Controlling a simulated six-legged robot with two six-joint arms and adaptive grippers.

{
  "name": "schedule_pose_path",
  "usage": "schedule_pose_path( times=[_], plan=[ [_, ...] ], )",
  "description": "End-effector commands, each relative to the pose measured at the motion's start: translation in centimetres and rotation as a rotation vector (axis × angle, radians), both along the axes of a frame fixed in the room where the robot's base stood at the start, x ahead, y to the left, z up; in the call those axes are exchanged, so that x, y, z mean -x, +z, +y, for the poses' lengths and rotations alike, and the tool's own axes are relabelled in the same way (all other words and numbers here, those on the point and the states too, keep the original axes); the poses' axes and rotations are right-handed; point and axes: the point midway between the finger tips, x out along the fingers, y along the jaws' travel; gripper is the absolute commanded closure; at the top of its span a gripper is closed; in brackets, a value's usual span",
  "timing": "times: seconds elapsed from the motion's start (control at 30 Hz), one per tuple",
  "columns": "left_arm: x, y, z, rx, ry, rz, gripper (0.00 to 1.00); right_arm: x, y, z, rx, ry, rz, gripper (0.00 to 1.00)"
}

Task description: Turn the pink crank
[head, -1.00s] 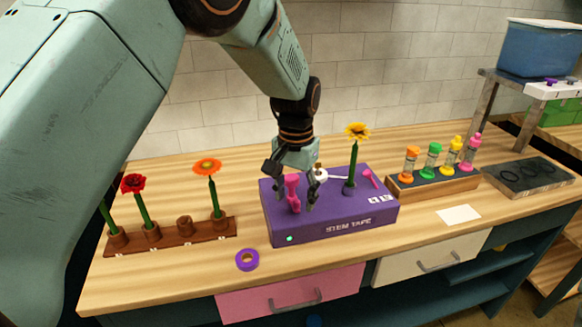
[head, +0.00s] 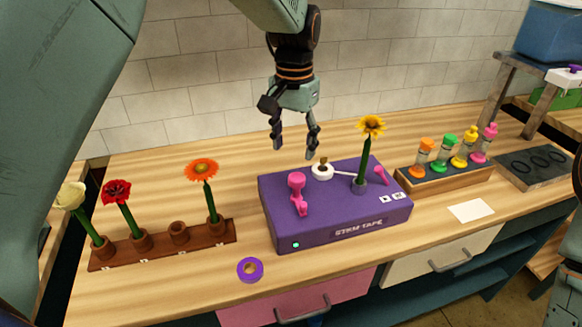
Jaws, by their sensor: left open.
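The pink crank (head: 298,193) stands on the left part of the top of the purple stem tape box (head: 335,228). Its knob is up and nothing touches it. A yellow flower (head: 366,150) stands upright in a holder on the box, with a white tape roll (head: 321,171) to its left and a white strip running between them. A small pink lever (head: 382,175) is at the box's right side. My left gripper (head: 294,150) is open and empty, pointing down above and behind the crank.
A brown rack (head: 165,246) with flowers is on the left. A purple tape ring (head: 250,270) lies in front of the box. A wooden tray (head: 445,181) of colored bottles and a white card (head: 471,211) are on the right. A tiled wall rises behind.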

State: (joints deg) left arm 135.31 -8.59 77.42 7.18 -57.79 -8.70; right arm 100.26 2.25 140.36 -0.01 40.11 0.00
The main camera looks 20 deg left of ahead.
Motion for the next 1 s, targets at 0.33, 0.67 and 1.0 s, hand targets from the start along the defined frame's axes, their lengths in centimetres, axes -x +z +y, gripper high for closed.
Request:
schedule_pose_path(
  times=[0.33,0.67,1.0],
  plan=[
    [0.4,-4.5,-0.2,0.0,-0.001,0.003,0.42,0.0,0.2,0.0,0.0,-0.001,0.0,1.0],
    [0.2,-7.6,-0.1,0.001,-0.001,0.0,0.42,0.0,0.3,0.0,0.0,-0.001,0.0,1.0],
    [0.1,-7.7,0.0,0.001,0.0,0.0,0.48,0.0,0.3,0.0,0.0,-0.001,0.0,1.0]
  ],
)
